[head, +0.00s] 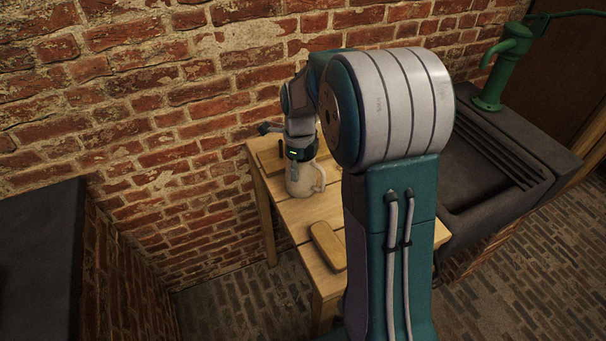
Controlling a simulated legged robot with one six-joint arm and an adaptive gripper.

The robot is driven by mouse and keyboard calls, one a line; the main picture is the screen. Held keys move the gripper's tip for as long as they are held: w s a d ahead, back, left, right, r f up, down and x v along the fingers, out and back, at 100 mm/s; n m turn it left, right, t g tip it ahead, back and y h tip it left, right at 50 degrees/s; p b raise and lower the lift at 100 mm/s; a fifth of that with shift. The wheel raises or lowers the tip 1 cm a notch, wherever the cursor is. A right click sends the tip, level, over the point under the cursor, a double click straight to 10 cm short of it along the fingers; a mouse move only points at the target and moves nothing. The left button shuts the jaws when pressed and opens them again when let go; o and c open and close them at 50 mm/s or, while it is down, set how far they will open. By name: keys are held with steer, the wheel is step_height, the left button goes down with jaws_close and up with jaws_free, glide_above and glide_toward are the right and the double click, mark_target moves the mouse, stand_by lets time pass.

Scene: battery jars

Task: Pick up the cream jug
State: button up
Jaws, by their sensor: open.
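The cream jug (299,186) stands upright on a small wooden table (292,222), with its handle (321,176) towards the right of the picture. My gripper (300,168) points down at the top of the jug and covers part of its rim. The gripper is open. Its fingers are small and partly hidden here, so I cannot tell whether they touch the jug or how they sit around it. My own arm hides the right part of the table.
A wooden block (327,245) lies on the table's near part. A flat wooden piece (269,157) lies at the back, by the brick wall (150,130). A dark stone sink (500,165) with a green pump (503,65) stands right. A dark surface (38,262) is at left.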

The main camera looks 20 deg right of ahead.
jaws_close()
stand_by(0.4)
